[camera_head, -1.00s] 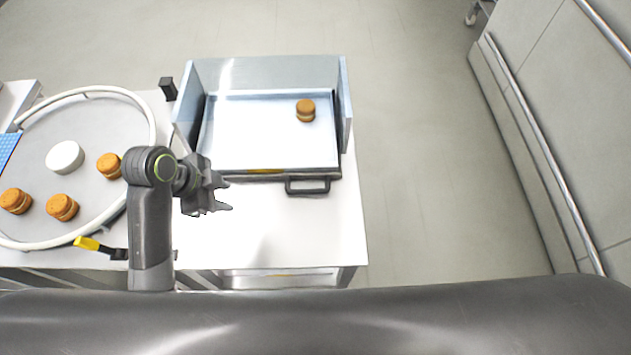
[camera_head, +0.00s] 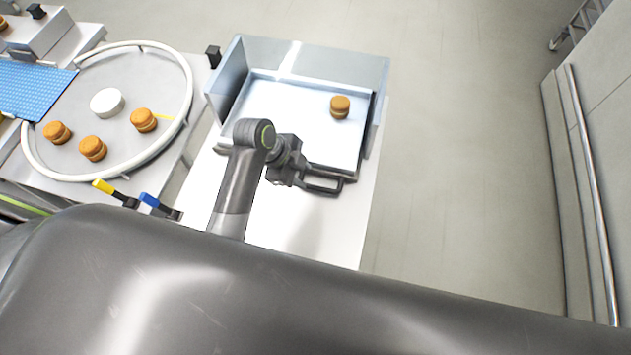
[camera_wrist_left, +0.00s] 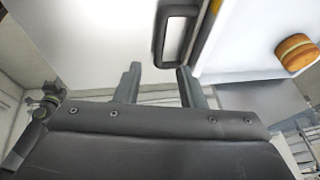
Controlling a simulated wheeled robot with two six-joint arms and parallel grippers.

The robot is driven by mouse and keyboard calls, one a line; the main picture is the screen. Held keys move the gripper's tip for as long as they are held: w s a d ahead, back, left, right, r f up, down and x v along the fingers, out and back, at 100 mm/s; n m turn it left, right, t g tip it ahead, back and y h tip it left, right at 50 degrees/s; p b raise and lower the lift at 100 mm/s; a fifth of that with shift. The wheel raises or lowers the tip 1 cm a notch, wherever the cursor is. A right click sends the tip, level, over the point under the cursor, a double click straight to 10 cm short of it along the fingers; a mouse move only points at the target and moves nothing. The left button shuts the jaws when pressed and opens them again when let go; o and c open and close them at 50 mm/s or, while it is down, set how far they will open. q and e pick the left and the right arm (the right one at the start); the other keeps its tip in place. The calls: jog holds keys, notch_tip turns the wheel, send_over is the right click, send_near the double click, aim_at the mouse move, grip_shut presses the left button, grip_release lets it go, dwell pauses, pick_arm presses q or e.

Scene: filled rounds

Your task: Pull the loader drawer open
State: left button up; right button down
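The loader drawer (camera_head: 290,112) is a pale metal tray inside a low-walled metal housing (camera_head: 330,55), with one filled round (camera_head: 340,107) on it. Its dark loop handle (camera_head: 328,187) sticks out at the front. My left gripper (camera_head: 299,178) is at the handle's left end, partly covering it in the head view. In the left wrist view the two fingers (camera_wrist_left: 160,72) stand apart, with nothing clamped between them. The handle (camera_wrist_left: 176,38) lies just beyond the fingertips, nearer the right finger. I cannot tell whether they touch. My right gripper is in neither view.
Left of the loader is a round plate with a white rim (camera_head: 185,75), holding several filled rounds and a white disc (camera_head: 107,102). A yellow lever (camera_head: 104,187) and a blue lever (camera_head: 150,201) stick out at its front. Clear white tabletop (camera_head: 300,230) lies before the drawer.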

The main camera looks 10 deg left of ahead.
aim_at(318, 187)
pick_arm(q)
jog(key=x, duration=0.8)
jog(key=shift+f+p, duration=0.25)
jog(key=shift+p, duration=0.05)
grip_shut()
